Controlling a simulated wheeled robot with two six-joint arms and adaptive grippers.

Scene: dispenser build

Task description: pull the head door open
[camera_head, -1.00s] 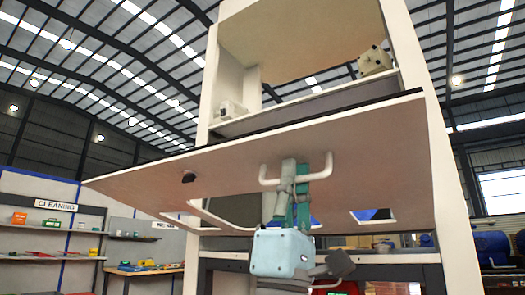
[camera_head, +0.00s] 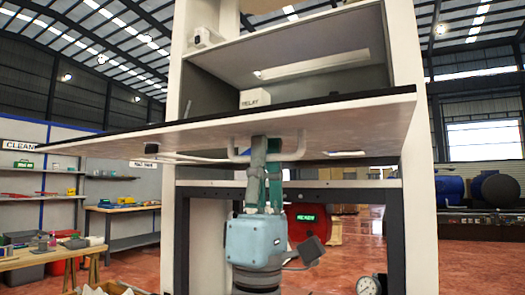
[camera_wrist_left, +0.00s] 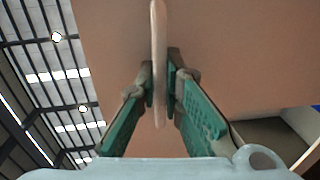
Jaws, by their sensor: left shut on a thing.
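The head door (camera_head: 345,117) is a wide white panel with a dark edge, swung out from the tall white cabinet and nearly level, seen from slightly below. A white bar handle (camera_head: 299,147) is on its underside. My left gripper (camera_head: 265,150) comes up from below and is shut on this handle. In the left wrist view the handle (camera_wrist_left: 159,50) runs between the two green fingers of the gripper (camera_wrist_left: 161,85), with the door's face (camera_wrist_left: 240,60) behind. My right gripper is not in view.
The cabinet (camera_head: 397,150) stands open above the door, with a box marked RELAY (camera_head: 255,98) inside and a small white device (camera_head: 203,36) higher up. A dark frame (camera_head: 390,215) is below the door. A gauge (camera_head: 369,284) sits at lower right. Benches stand at left.

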